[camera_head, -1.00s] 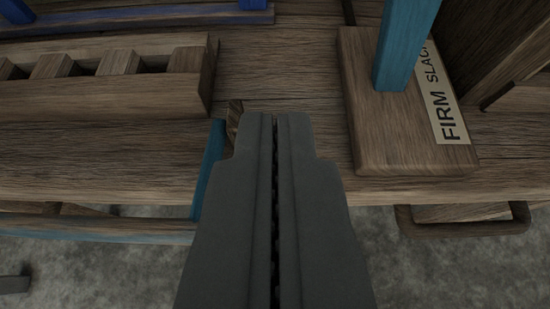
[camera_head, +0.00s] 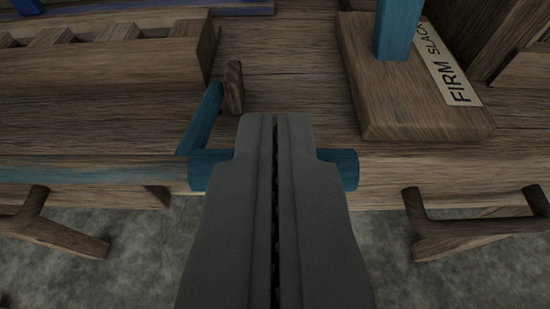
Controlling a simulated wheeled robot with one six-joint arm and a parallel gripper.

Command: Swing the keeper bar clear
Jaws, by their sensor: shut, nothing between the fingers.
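My gripper (camera_head: 277,118) points forward from the bottom centre with its dark fingers shut together and empty. A teal crosspiece (camera_head: 210,171) lies along the table's front edge behind the fingers. Its other end (camera_head: 346,168) shows to their right, and its middle is hidden. A slanting teal bar (camera_head: 202,118) rises from near its left end to a small upright brown wooden piece (camera_head: 233,88). No label marks the keeper bar, so I cannot tell for sure which piece it is. Contact between fingers and crosspiece cannot be told.
A wooden block (camera_head: 410,95) with a teal post (camera_head: 394,30) and a "FIRM SLACK" label (camera_head: 450,65) stands at right. A notched wooden beam (camera_head: 120,60) lies at left. Wooden brackets (camera_head: 480,220) hang at the front edge over grey floor. Bare tabletop (camera_head: 290,60) lies ahead.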

